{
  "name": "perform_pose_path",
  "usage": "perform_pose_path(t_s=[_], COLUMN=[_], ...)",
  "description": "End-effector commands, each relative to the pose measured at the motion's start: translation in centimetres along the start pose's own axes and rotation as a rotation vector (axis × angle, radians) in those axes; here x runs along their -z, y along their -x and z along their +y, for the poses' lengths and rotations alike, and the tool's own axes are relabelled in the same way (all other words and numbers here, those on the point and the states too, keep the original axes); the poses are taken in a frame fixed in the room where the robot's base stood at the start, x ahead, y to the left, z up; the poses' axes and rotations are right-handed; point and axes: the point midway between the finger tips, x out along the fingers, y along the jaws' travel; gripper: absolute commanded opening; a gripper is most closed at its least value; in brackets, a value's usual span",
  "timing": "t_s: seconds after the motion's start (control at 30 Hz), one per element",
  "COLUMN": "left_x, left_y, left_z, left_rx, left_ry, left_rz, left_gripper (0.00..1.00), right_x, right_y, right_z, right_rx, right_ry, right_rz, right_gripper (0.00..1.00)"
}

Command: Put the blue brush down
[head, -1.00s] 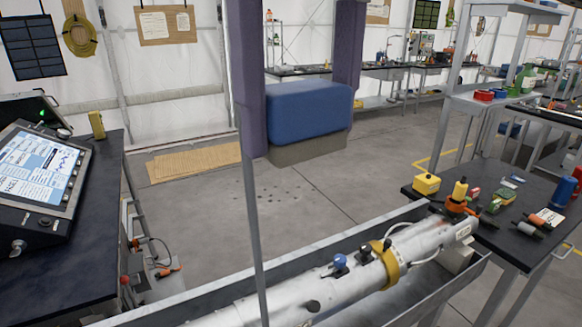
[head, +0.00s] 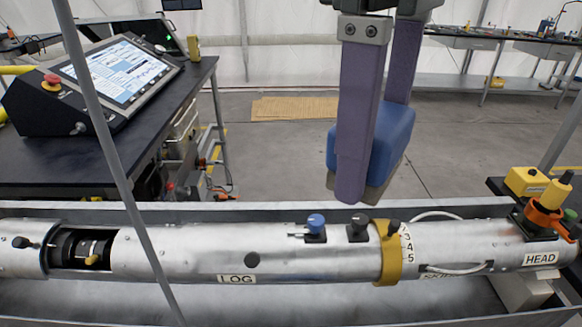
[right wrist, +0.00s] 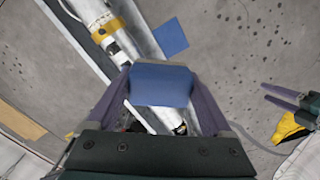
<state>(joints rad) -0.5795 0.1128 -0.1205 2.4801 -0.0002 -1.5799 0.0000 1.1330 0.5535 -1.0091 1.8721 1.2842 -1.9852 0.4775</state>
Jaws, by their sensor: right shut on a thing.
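The blue brush (head: 392,138) is a blue block with a grey-brown underside. My right gripper (head: 372,165) is shut on it, with one purple finger in front and the other behind. It hangs in the air just beyond the silver tube in the head view. In the right wrist view the brush (right wrist: 160,85) sits between the purple fingers, in front of part of the tube. What appears to be my left gripper (right wrist: 284,97) shows at the right edge of that view; its gap is too small to judge. It is outside the head view.
The silver tube (head: 200,250) lies in a metal trough across the front. A dark bench with a console (head: 125,75) is at left. A small table with a yellow box (head: 525,180) is at right. A blue square (right wrist: 170,38) lies on the otherwise open floor.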

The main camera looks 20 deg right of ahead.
Motion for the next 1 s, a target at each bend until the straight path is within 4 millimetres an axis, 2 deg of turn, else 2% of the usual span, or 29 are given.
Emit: perform_pose_path(t_s=[0.03, 0.1, 0.2, 0.3, 0.47, 0.57, 0.9, 1.0], left_x=[-0.9, -1.6, -2.2, -2.7, -2.9, -3.0, -3.4, -3.4], left_y=[-2.9, -4.7, -6.8, -8.1, -8.8, -9.0, -10.2, -10.5], left_z=[0.0, 0.0, 0.0, 0.0, -0.1, -0.1, 0.0, 0.1], left_rx=[0.002, 0.004, 0.006, 0.008, 0.009, 0.009, 0.008, 0.007], left_ry=[-0.002, -0.004, -0.006, -0.008, -0.009, -0.009, -0.009, -0.007], left_rz=[0.000, -0.001, -0.002, -0.002, -0.003, -0.002, -0.002, -0.002], left_gripper=[0.50, 0.50, 0.50, 0.50, 0.50, 0.50, 0.50, 0.50], right_x=[0.3, 0.6, 1.1, 1.3, 1.6, 1.5, 1.5, 1.6], right_y=[-3.8, -6.6, -9.9, -11.9, -13.6, -15.3, -25.0, -27.2], right_z=[-0.8, -1.6, -2.7, -3.5, -4.1, -4.2, -4.3, -4.3], right_rx=[0.006, 0.006, 0.008, 0.008, 0.008, 0.010, 0.009, 0.008], right_ry=[0.089, 0.220, 0.386, 0.505, 0.602, 0.616, 0.615, 0.614], right_rz=[-0.002, 0.000, 0.005, 0.010, 0.014, 0.011, 0.008, 0.010], right_gripper=[0.32, 0.32, 0.32, 0.32, 0.32, 0.32, 0.32, 0.32])
